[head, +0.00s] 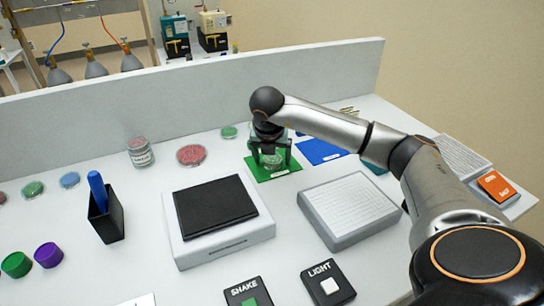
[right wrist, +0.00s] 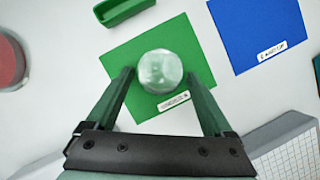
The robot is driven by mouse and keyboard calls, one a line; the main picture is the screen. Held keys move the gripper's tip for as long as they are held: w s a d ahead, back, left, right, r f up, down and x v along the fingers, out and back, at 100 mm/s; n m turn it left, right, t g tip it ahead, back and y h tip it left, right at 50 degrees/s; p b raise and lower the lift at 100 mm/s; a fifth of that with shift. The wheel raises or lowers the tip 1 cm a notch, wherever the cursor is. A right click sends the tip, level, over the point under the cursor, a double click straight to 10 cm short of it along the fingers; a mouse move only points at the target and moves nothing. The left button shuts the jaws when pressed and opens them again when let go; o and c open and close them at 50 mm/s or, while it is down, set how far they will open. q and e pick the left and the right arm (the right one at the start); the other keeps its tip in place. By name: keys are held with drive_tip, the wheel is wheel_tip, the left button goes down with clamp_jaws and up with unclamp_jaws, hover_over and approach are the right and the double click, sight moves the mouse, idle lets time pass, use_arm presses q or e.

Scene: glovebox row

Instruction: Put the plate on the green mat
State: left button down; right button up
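The green mat (head: 259,173) lies flat on the bench behind the black-topped device. A clear, pale round plate (head: 272,161) appears to rest on the mat; the right wrist view shows the plate (right wrist: 160,72) near the middle of the green mat (right wrist: 195,55), above its small label. My right gripper (head: 271,156) is low over the mat. Its fingers (right wrist: 160,78) are spread on either side of the plate, with green showing between each finger and the plate. My left gripper is in no view.
A blue mat (head: 320,151) lies just right. A red dish (head: 191,155), a dish stack (head: 140,152) and a small green dish (head: 229,132) stand left. A black-topped device (head: 215,205) and a grey ridged block (head: 348,208) are in front. A low wall (head: 190,88) runs behind.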

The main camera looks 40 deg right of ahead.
drive_tip(key=shift+o, duration=0.8)
drive_tip(key=shift+r, duration=0.25)
drive_tip(key=v, duration=1.2)
drive_tip(key=shift+f, duration=0.1)
